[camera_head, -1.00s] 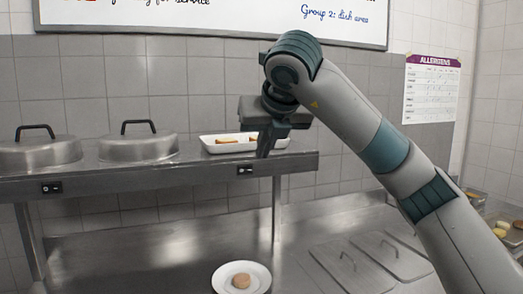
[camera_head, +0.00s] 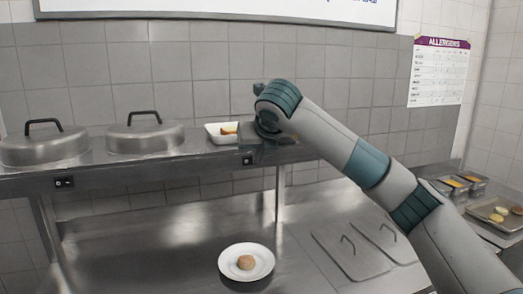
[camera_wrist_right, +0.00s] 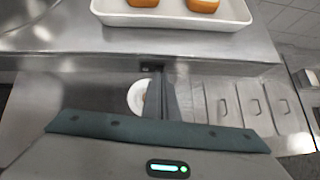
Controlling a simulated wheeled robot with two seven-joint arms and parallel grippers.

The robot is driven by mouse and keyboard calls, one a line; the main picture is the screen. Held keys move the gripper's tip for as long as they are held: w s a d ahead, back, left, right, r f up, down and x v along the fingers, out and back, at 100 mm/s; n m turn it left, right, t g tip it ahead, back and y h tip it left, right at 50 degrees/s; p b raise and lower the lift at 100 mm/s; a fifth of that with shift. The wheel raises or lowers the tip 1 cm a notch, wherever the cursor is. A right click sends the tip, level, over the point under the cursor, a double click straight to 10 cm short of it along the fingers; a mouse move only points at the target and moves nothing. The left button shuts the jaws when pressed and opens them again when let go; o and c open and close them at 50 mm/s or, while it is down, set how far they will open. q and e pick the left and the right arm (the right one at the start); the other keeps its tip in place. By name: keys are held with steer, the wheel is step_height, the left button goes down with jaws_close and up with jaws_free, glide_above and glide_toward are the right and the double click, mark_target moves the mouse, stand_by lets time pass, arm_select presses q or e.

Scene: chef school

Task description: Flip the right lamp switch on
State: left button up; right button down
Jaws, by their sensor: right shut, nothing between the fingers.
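The right lamp switch (camera_head: 247,161) is a small black switch on the front edge of the steel shelf (camera_head: 190,166). It also shows in the right wrist view (camera_wrist_right: 147,67), just beyond the fingertips. My right gripper (camera_head: 268,156) is at the shelf front, just right of the switch. Its fingers (camera_wrist_right: 157,80) are shut with nothing between them and point at the shelf edge. I cannot tell whether they touch the switch, or which way its rocker is set. The left lamp switch (camera_head: 64,183) sits further left on the same edge. My left gripper is out of view.
Two steel domes (camera_head: 146,137) (camera_head: 44,145) and a white tray (camera_head: 216,138) with food stand on the shelf. Below are a plate (camera_head: 232,272) with a round patty and closed lids (camera_head: 347,256). Food trays (camera_head: 484,214) stand at the right.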

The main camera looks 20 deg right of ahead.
steer(key=shift+w, duration=0.3)
steer(key=shift+f, duration=0.1)
steer(key=shift+w+d+n+y+b, duration=0.25)
steer(key=shift+n+y+b, duration=0.2)
steer(key=shift+b, duration=0.3)
steer(key=shift+a, duration=0.2)
